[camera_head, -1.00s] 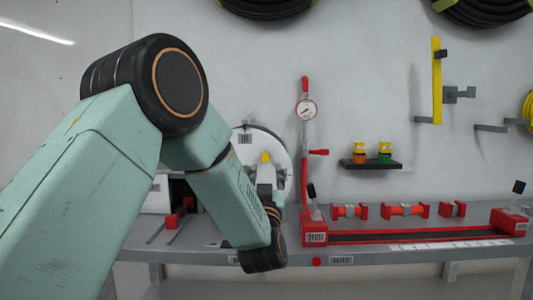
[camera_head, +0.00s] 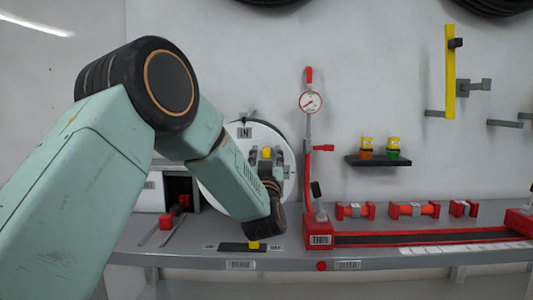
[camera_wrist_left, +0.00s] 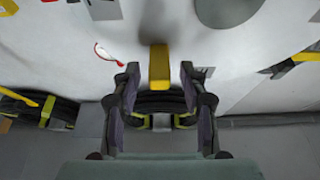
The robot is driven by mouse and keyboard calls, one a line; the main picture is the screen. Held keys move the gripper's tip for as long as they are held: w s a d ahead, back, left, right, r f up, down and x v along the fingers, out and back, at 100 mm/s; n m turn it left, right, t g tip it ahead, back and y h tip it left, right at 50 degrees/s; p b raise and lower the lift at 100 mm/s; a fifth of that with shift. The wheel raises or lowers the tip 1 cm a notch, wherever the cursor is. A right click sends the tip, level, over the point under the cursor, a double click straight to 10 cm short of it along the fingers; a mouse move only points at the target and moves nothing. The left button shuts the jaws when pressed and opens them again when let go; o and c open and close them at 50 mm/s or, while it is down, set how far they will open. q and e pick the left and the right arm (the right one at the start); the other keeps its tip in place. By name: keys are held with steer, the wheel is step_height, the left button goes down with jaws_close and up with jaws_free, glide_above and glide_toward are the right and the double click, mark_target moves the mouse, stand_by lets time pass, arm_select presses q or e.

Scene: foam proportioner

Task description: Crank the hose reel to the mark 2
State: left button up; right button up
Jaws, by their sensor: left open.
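The hose reel shows in the head view as a large white disc (camera_head: 215,180) on the wall behind my left arm. Its yellow crank handle (camera_head: 266,153) stands out near the middle of the visible face. My left gripper (camera_head: 266,157) is in front of the disc, fingers open on both sides of the handle. In the left wrist view the yellow handle (camera_wrist_left: 159,65) lies between the open fingertips (camera_wrist_left: 159,75), with a gap on each side. My forearm hides part of the disc. I cannot make out the mark 2. My right gripper is not in view.
A red stand with a gauge (camera_head: 311,102) rises close to the right of the reel. A bench (camera_head: 400,263) runs below, with a yellow-knobbed black slide (camera_head: 253,245) and red clamps (camera_head: 413,210). A small shelf (camera_head: 378,161) holds two bottles. The upper wall between is bare.

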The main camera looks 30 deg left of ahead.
arm_select(q)
steer(key=shift+w+a+r, duration=0.1)
steer(key=shift+w+r, duration=0.25)
steer(key=shift+r, duration=0.25)
steer(key=shift+w+a, duration=0.2)
steer(key=shift+a, duration=0.1)
steer(key=shift+w+f, duration=0.15)
steer(key=shift+w, duration=0.05)
steer(key=shift+s+d, duration=0.1)
steer(key=shift+s, duration=0.05)
steer(key=shift+c, duration=1.2)
jaws_close()
